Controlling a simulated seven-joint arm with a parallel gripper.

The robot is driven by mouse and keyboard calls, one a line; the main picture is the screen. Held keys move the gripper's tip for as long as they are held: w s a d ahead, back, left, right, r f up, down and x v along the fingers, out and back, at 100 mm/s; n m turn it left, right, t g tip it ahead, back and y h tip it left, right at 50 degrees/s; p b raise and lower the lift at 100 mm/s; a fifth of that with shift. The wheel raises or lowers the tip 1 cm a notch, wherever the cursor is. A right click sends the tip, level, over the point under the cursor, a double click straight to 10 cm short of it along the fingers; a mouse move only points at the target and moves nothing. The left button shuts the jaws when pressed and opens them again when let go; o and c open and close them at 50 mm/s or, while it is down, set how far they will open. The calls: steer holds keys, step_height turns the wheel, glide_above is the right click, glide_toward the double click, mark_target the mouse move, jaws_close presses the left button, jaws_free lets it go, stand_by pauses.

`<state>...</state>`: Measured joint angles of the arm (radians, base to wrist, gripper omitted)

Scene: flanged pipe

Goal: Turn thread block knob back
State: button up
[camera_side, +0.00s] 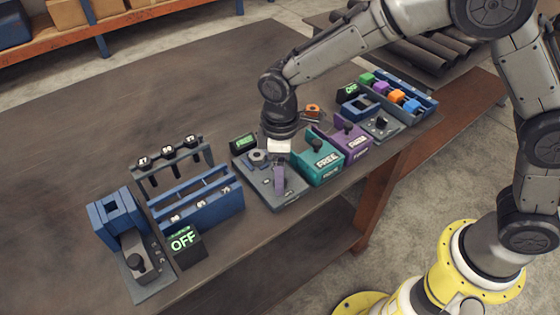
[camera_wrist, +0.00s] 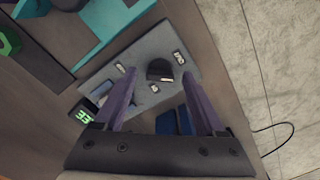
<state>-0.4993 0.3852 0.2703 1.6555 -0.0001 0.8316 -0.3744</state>
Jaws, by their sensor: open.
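A dark rounded knob (camera_wrist: 160,69) with a pale pointer mark stands on a light grey plate (camera_wrist: 205,80) with several small labels around it. My gripper (camera_wrist: 160,75) is open, with one purple finger on each side of the knob and a visible gap to both. I cannot tell how far above the plate the fingertips are. In the side view, my gripper (camera_side: 279,189) reaches down over the grey plate (camera_side: 297,189) left of the teal block and hides the knob.
A blue rack (camera_side: 205,205) and an OFF display (camera_side: 184,242) stand on the left. The table's front edge is near; its back left is clear.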

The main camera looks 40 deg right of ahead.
step_height(320, 180, up, 14)
stand_by(0.5)
steer(key=shift+f, duration=0.1)
